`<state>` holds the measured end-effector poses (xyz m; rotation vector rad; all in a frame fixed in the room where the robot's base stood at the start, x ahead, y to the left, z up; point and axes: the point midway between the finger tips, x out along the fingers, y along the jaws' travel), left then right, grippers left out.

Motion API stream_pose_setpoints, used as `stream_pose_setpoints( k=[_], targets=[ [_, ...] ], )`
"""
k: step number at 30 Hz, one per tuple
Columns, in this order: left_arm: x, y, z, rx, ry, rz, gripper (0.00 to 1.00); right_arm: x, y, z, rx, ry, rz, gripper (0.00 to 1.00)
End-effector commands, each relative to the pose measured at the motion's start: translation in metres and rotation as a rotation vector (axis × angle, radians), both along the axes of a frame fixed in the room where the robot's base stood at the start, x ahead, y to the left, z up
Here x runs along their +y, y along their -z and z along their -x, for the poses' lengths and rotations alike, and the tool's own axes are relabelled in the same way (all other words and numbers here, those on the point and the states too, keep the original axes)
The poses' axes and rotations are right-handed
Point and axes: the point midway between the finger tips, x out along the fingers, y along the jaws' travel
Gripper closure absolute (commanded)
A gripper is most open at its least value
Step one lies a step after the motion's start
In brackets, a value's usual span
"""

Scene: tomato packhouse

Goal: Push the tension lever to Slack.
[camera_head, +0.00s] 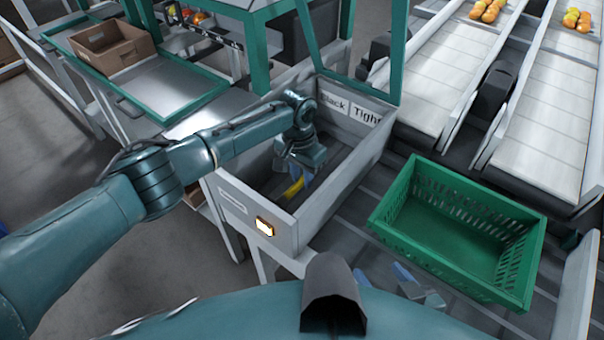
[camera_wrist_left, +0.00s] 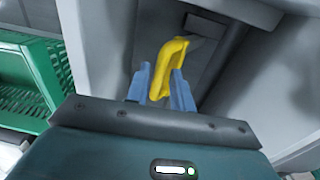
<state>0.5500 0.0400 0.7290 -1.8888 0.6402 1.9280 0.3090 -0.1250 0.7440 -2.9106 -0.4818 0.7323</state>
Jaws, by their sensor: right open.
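The yellow tension lever (camera_head: 293,188) is inside a grey open-topped box (camera_head: 300,238). Labels on its back wall read Slack (camera_head: 334,103), partly hidden, and Tight (camera_head: 366,115). My left gripper (camera_head: 297,181) reaches down into the box at the lever. My arm hides part of the box, and the lever's exact setting is hard to read. My right gripper (camera_head: 420,287) is open and empty at the lower right, over the dark rollers.
A green crate (camera_head: 455,190) stands on the rollers right of the box. It also shows in the left wrist view (camera_wrist_left: 50,70). The box walls closely surround my left gripper. Green posts (camera_head: 399,50) rise behind it. A cardboard box (camera_head: 110,45) sits at the back left.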

Motion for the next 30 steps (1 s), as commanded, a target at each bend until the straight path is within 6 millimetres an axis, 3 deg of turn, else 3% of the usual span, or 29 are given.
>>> stream_pose_setpoints(
  k=[8,30],
  targets=[
    [0.000,0.000,0.000,0.000,0.000,0.000,0.99,0.000,-0.001,0.000,-0.002,0.001,0.001,0.37],
    [0.010,-0.003,-0.007,0.048,-0.004,0.072,1.00,-0.001,0.000,-0.004,-0.026,0.003,0.001,0.37]
  ],
)
